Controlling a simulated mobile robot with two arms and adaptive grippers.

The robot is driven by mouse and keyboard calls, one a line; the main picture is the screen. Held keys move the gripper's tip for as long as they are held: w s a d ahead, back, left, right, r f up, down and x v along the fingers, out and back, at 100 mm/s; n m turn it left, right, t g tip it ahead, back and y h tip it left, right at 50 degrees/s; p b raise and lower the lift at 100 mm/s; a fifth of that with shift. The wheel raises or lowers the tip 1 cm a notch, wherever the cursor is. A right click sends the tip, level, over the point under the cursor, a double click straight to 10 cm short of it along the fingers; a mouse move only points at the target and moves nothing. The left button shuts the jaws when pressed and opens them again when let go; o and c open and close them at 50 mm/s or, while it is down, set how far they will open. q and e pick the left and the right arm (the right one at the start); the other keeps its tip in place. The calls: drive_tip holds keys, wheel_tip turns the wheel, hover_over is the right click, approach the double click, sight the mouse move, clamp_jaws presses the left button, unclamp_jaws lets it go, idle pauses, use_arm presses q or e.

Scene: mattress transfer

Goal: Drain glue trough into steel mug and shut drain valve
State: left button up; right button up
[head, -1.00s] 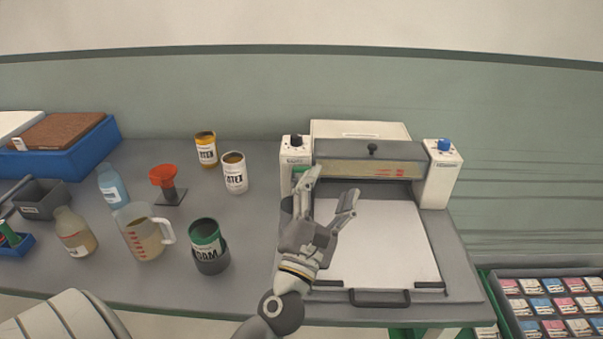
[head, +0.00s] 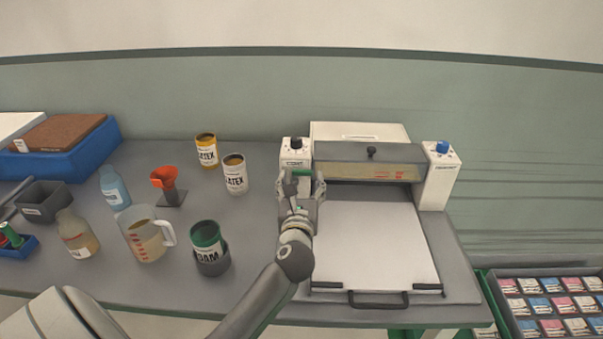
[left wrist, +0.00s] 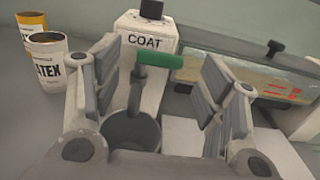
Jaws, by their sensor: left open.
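The green drain valve handle (head: 302,173) sits at the left end of the coater's glue trough (head: 368,172), which holds yellowish glue. In the left wrist view the handle (left wrist: 160,61) points sideways to the right from the top of a grey drain stem (left wrist: 136,88). A grey steel mug (left wrist: 131,132) stands upright under the stem. My left gripper (head: 302,181) is open, its fingers on either side of the handle and mug, apparently apart from them. The mug is hidden behind my gripper in the head view. My right gripper is not in view.
The coater's left post (head: 295,152) stands just behind the valve, and a white sheet (head: 375,245) lies to the right. To the left stand LATEX cans (head: 236,180), a FOAM can (head: 207,238), a measuring jug (head: 146,242) and a red funnel (head: 165,177).

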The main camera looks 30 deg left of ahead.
sight(302, 173)
use_arm(q)
drive_tip(key=shift+x, duration=1.6)
drive_tip(key=shift+a, duration=0.1)
